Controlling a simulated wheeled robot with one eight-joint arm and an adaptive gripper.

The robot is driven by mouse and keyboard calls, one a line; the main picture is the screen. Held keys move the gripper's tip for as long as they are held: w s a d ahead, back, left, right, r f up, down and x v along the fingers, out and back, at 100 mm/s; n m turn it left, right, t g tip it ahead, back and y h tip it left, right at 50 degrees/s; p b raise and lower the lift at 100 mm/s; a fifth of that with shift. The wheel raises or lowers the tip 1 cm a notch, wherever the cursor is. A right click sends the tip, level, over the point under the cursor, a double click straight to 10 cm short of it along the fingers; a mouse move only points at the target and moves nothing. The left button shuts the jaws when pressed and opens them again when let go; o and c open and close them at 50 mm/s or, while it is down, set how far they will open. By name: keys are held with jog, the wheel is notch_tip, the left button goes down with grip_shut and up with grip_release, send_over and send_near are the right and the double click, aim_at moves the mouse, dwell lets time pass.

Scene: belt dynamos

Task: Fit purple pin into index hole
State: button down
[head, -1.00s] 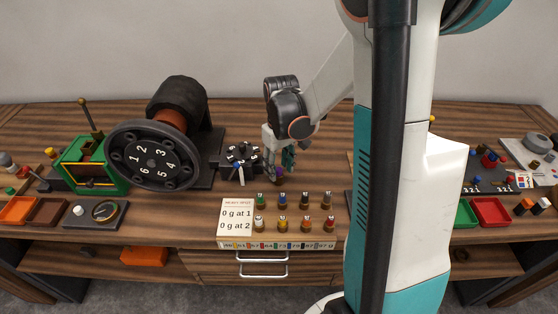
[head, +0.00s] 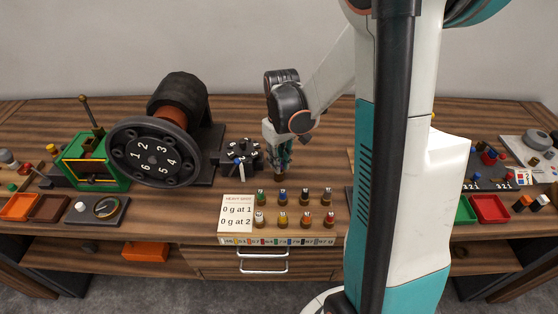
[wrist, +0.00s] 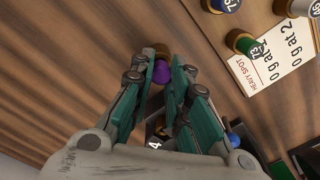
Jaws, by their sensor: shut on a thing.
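My gripper (head: 279,165) is above the bench, just right of the small black index unit (head: 243,151). In the wrist view my gripper (wrist: 168,82) is shut on the purple pin (wrist: 162,74), whose purple part shows between the fingertips. A brown piece (wrist: 162,50) shows just beyond it. The pin is apart from the index unit. Part of a black numbered piece (wrist: 156,127), marked 4, shows behind the fingers. I cannot make out which opening is the index hole.
A large black wheel (head: 155,154) numbered 1 to 6 stands left of the index unit. A white "heavy spot" card (head: 237,214) and a rack of several capped pins (head: 283,218) lie in front. A green-framed device (head: 92,164) is at left. Bare wood lies behind my gripper.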

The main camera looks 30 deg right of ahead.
jog(key=shift+r+p, duration=1.15)
jog(key=shift+r, duration=0.7)
